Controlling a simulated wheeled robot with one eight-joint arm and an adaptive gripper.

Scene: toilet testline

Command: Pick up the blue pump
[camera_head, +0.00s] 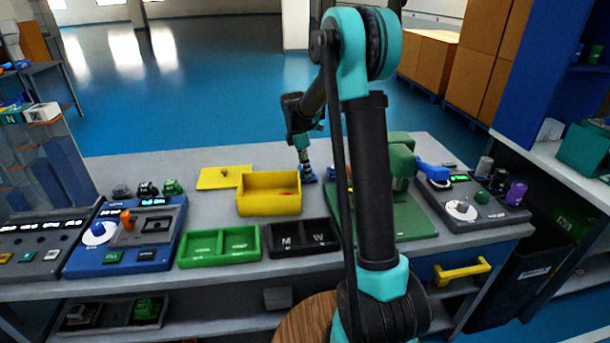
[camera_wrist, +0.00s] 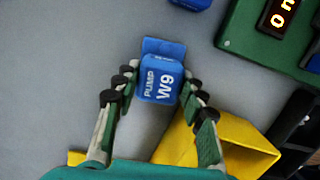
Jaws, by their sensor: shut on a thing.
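The blue pump (camera_wrist: 161,84), labelled "PUMP W9", sits between the two fingers of my gripper (camera_wrist: 157,78) in the wrist view. The fingers are shut on its sides. In the head view my gripper (camera_head: 304,164) points down at the back of the grey table, with the blue pump (camera_head: 309,176) at its tips, just right of the yellow bin (camera_head: 268,207). Most of the pump is small there, and I cannot tell whether it touches the table.
The yellow bin (camera_wrist: 236,143) is close below the fingers in the wrist view. A green station (camera_head: 405,215) stands right, partly behind my arm. A green tray (camera_head: 220,262) and a black tray (camera_head: 318,249) lie in front. Another blue object (camera_wrist: 190,3) is at the wrist view's top edge.

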